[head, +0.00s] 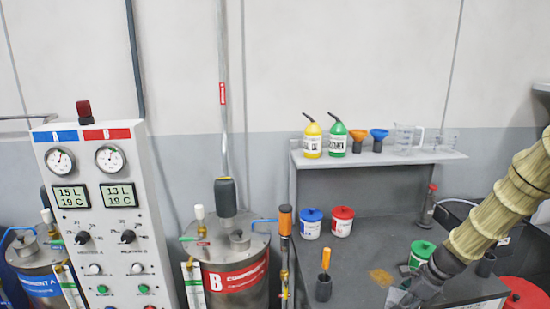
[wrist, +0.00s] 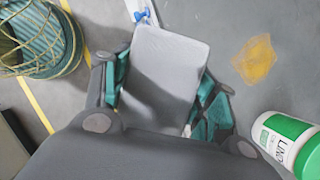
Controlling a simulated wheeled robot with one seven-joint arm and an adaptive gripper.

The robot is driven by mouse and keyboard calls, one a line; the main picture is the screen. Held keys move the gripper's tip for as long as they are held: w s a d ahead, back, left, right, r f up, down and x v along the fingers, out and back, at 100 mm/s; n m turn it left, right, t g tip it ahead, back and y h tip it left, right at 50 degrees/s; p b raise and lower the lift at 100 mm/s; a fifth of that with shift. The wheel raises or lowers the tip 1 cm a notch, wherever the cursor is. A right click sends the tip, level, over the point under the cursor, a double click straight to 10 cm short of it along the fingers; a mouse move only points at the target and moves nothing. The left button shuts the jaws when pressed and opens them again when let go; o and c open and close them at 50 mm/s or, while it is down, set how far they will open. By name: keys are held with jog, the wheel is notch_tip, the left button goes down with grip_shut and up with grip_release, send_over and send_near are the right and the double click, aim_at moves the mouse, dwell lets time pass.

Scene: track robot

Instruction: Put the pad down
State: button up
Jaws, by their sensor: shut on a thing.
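A light grey, flat rectangular pad (wrist: 168,70) fills the middle of the wrist view. My gripper (wrist: 163,95), with teal fingers on both sides of the pad, is shut on it. The worktop (wrist: 222,30) lies under and beyond the pad; I cannot tell whether the pad touches it. In the head view my gripper (head: 403,297) is at the lower right, over the front part of the grey worktop (head: 350,257). The pad is hardly visible there, cut off by the bottom edge.
A yellow-brown stain (wrist: 254,60) marks the worktop. Blue-lidded (head: 311,224) and red-lidded (head: 342,221) tubs stand further back.

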jog(key=s+a+f+n+g+h+b, duration=0.1)
jog(key=s+a+f+n+g, duration=0.1)
jog(key=a+n, duration=0.5)
jog(key=s+a+f+n+g+h+b, duration=0.1)
jog(key=s+a+f+n+g+b, duration=0.1)
jog(key=s+a+f+n, duration=0.3)
jog(key=s+a+f+n+g+h+b, duration=0.2)
jog(key=a+n, duration=0.6)
jog(key=n, duration=0.4)
notch_tip(320, 180, down, 2)
jog(key=shift+s+a+f+g, duration=0.1)
jog(key=shift+s+a+g, duration=0.2)
jog(key=shift+s, duration=0.6)
